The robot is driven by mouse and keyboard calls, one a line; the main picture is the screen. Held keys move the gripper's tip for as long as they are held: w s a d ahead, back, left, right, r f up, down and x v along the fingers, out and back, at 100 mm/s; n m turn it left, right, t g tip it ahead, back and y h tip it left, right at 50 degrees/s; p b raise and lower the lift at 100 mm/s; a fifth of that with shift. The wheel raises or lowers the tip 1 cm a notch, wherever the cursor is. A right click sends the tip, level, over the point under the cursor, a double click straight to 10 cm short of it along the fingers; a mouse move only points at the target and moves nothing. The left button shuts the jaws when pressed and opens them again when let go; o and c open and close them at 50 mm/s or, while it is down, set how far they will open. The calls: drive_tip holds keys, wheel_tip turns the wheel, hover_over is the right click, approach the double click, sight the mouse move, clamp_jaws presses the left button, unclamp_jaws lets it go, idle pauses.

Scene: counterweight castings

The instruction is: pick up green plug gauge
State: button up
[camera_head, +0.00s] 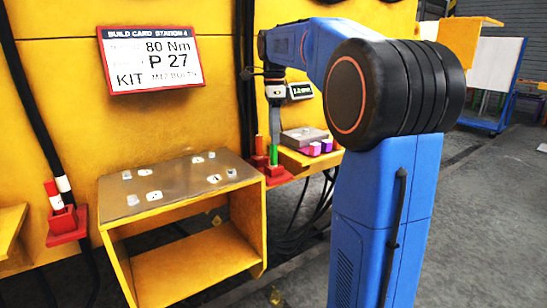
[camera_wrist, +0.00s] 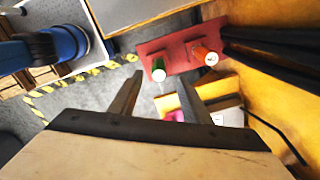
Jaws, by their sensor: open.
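The green plug gauge (camera_head: 273,155) stands upright in a red holder (camera_head: 273,175) on the yellow wall, beyond the table. In the wrist view the green plug gauge (camera_wrist: 158,69) shows end-on, with a red-orange gauge (camera_wrist: 205,56) to its right on the same red holder (camera_wrist: 178,50). My gripper (camera_head: 274,142) points down just above the green gauge. In the wrist view my gripper (camera_wrist: 160,76) is open and empty, and the green end appears between its fingertips. I cannot tell whether the fingers touch it.
A yellow shelf (camera_head: 300,158) with a grey block (camera_head: 304,137) and purple pieces (camera_head: 315,149) is right of the holder. A grey-topped table (camera_head: 180,187) stands in front, to the left. Another red holder (camera_head: 66,225) with a red-and-white gauge is at far left. Dark cables hang nearby.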

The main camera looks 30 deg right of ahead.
sight(274, 155)
drive_tip(key=shift+f, duration=4.2)
drive_tip(key=shift+c, duration=0.5)
clamp_jaws()
